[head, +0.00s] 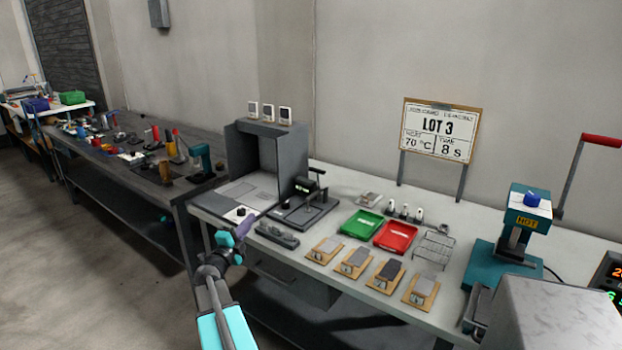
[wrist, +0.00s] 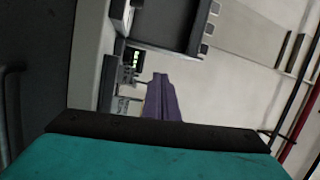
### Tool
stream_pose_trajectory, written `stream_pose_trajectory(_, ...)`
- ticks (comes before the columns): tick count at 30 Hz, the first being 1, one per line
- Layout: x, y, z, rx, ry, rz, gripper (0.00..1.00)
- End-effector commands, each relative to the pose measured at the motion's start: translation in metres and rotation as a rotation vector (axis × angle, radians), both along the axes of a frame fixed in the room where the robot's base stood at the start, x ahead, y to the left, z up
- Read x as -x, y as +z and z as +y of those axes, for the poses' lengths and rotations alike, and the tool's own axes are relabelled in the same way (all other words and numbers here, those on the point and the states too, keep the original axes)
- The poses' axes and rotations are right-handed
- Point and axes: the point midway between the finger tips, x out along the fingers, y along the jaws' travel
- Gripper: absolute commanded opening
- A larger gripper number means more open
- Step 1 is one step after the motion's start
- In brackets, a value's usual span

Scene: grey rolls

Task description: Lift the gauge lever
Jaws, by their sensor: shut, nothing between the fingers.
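The gauge (head: 303,206) is a dark device on a flat black base on the light bench, just right of the grey booth. A thin dark lever arm shows at its top right, but its exact pose is too small to tell. In the wrist view a small device with a lit green display (wrist: 133,58) lies beyond my fingers; it looks like the gauge. My gripper (head: 245,226) has purple fingers, shut and empty, in front of the bench's left front edge. It is left of the gauge and apart from it. The fingers also show in the wrist view (wrist: 162,95).
The grey booth (head: 250,160) stands behind. A dark grey object (head: 277,235) lies near the front edge. Green (head: 362,224) and red (head: 395,237) trays, several wooden boards, a wire rack (head: 435,246) and a teal press (head: 520,230) stand to the right.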

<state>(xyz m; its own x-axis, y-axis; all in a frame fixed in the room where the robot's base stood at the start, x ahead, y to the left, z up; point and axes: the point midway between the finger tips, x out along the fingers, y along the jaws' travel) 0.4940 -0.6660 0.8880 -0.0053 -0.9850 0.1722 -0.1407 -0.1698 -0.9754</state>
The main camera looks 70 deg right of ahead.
Motion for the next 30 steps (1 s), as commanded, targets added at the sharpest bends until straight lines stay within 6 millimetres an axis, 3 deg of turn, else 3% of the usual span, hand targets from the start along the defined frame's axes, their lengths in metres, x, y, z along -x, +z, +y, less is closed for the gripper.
stream_pose_trajectory(3,0.043,0.02,-0.019,0.024,-0.128,-0.077,0.0)
stream_pose_trajectory(9,0.075,0.031,-0.027,0.041,-0.223,-0.133,0.0)
stream_pose_trajectory(23,0.077,0.032,-0.029,0.042,-0.227,-0.135,0.0)
stream_pose_trajectory(30,0.081,0.036,-0.047,0.042,-0.227,-0.135,0.0)
